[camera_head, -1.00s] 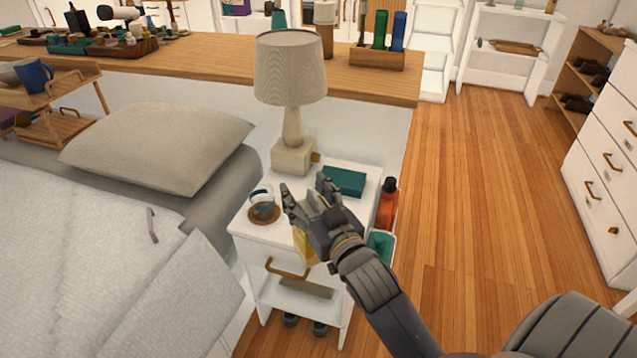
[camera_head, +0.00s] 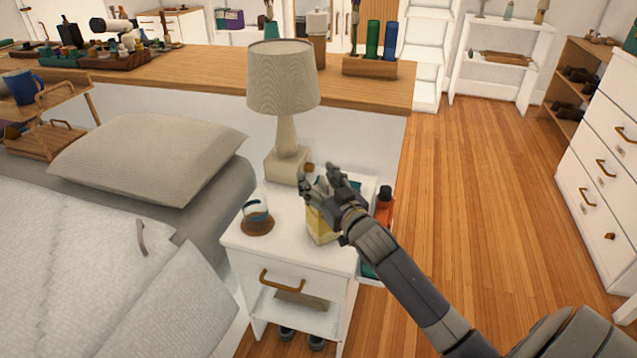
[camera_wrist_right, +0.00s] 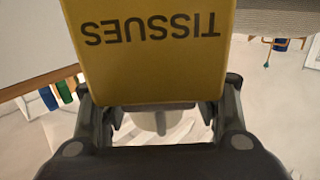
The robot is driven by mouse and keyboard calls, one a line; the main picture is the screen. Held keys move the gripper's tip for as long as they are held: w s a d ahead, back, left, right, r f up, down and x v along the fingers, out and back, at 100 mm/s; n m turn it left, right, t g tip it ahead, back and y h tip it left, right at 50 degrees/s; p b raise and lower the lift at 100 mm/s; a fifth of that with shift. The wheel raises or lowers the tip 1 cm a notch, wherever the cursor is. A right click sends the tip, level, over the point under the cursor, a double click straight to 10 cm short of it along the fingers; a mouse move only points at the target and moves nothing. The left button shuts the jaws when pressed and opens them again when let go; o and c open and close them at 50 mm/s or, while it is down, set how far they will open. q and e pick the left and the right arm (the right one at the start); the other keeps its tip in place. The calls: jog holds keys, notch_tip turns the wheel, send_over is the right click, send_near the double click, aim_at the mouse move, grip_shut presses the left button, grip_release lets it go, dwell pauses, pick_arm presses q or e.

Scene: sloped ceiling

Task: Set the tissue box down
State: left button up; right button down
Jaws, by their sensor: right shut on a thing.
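The yellow tissue box (camera_head: 319,227) is at the white nightstand's top (camera_head: 284,240), near the middle. In the right wrist view the box (camera_wrist_right: 150,65) fills the upper middle, with "TISSUES" upside down on its side. My right gripper (camera_head: 323,186) is shut on the tissue box and covers its upper part in the head view. I cannot tell whether the box's bottom touches the nightstand top. My left gripper is not in view.
A lamp (camera_head: 284,90) stands at the back of the nightstand. A glass on a brown coaster (camera_head: 258,226) is left of the box. A teal item is mostly hidden behind my gripper. An orange bottle (camera_head: 384,205) is at the right side. The nightstand's front left top is bare.

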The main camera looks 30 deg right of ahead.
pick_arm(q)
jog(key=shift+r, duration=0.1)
pick_arm(e)
jog(key=shift+f, duration=0.1)
jog(key=shift+c, duration=2.3)
grip_release()
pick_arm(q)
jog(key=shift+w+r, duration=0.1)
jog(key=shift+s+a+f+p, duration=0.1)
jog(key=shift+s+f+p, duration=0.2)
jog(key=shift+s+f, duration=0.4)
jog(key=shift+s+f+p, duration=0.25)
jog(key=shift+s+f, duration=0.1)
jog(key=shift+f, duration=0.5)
pick_arm(e)
jog(key=s+a, duration=0.1)
jog(key=s, duration=1.1)
